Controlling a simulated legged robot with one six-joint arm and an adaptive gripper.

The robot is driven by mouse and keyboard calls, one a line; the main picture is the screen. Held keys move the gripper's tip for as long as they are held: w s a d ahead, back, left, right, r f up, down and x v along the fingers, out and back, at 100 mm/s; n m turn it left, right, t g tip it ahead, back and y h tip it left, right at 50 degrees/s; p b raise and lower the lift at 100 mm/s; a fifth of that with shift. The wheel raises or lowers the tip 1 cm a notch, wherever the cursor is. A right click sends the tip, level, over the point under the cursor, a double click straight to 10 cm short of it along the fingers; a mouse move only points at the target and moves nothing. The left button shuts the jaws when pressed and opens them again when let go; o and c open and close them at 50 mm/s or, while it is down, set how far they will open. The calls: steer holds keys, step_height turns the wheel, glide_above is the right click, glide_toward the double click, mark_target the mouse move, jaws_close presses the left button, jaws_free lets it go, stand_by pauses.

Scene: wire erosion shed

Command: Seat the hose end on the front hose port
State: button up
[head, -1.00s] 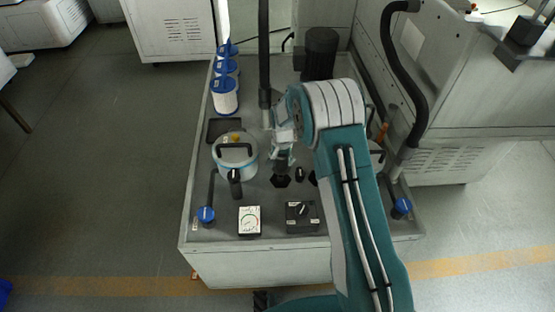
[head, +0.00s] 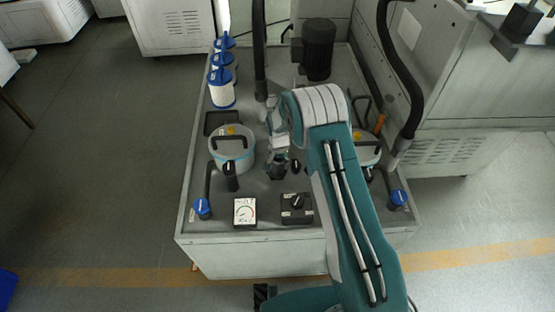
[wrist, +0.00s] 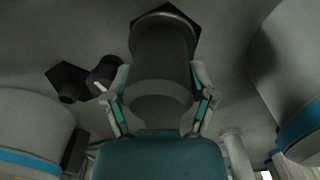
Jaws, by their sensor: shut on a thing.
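In the wrist view my gripper (wrist: 160,98) is shut on the hose end (wrist: 165,62), a dark grey cylinder with a tapered collar, one finger on each side. The hose end lines up with a black hexagonal port (wrist: 180,12), which I take as the front hose port. No gap shows between them, but I cannot tell how deep it sits. In the head view my gripper (head: 277,150) is low over the tank top, with the dark hexagonal port (head: 276,171) just below it. My wrist partly hides the hose end there.
A black hose (head: 259,50) stands upright behind my gripper. A lidded canister (head: 232,150) is at left, a gauge (head: 245,212) and switch box (head: 297,208) in front, a motor (head: 318,48) behind. A second hexagonal stub (wrist: 68,82) and dark knob (wrist: 103,72) sit beside the hose end.

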steer(key=shift+s+a+f, duration=0.1)
steer(key=shift+a, duration=0.3)
steer(key=shift+c, duration=0.3)
steer(key=shift+d, duration=0.35)
stand_by(0.5)
steer(key=o, duration=1.1)
steer(key=shift+f, duration=0.1)
steer(key=shift+c, duration=0.2)
steer(key=shift+a, duration=0.1)
steer(key=shift+r, duration=5.7)
